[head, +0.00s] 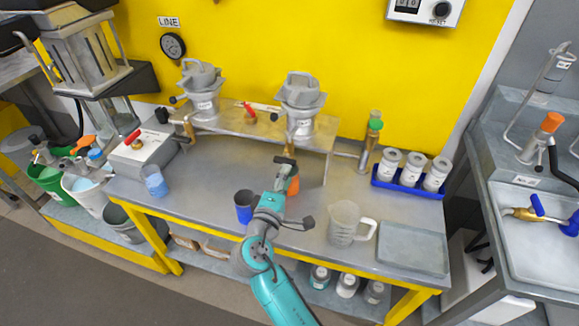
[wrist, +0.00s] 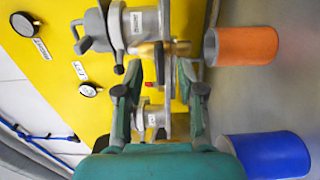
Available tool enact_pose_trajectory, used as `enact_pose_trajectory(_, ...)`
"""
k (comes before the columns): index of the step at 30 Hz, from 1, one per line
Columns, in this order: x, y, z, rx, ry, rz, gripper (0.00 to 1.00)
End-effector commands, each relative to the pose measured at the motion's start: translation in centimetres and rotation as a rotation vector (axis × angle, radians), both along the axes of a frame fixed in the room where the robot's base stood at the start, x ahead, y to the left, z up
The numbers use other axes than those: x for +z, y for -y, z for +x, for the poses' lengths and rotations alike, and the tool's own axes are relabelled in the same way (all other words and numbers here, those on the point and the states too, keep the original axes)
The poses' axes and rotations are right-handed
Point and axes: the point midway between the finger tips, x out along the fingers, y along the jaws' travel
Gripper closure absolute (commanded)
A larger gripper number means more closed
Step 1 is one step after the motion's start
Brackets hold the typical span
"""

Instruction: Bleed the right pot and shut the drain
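The right pot (head: 301,100) is a grey metal vessel with a lid, standing on the raised metal shelf. It also shows at the top of the wrist view (wrist: 140,22), which is turned on its side. A brass drain fitting (wrist: 150,54) sits at its underside, close beyond my fingertips. My gripper (head: 285,161) is below and in front of this pot, and its fingers are spread in the wrist view (wrist: 160,76). Nothing is clearly held, and I cannot tell whether a finger touches the brass. An orange cup (head: 294,186) stands under the pot, partly hidden behind my gripper.
The left pot (head: 203,92) stands on the same shelf (head: 235,124), with a red handle (head: 250,112) between the pots. A blue cup (head: 244,207) is left of my arm. A clear jug (head: 346,222) and grey tray (head: 412,249) stand right. The bench front between jug and arm is clear.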

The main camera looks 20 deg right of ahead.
Motion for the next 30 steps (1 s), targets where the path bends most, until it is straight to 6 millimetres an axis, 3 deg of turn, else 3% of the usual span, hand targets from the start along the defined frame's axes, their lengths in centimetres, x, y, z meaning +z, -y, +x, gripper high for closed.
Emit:
enact_pose_trajectory(6,0.0,-2.4,-3.2,0.002,0.000,0.000,0.61)
enact_pose_trajectory(12,-0.1,-3.4,-4.7,0.000,-0.001,0.001,0.61)
enact_pose_trajectory(30,-0.1,-3.5,-4.9,-0.001,-0.001,0.001,0.61)
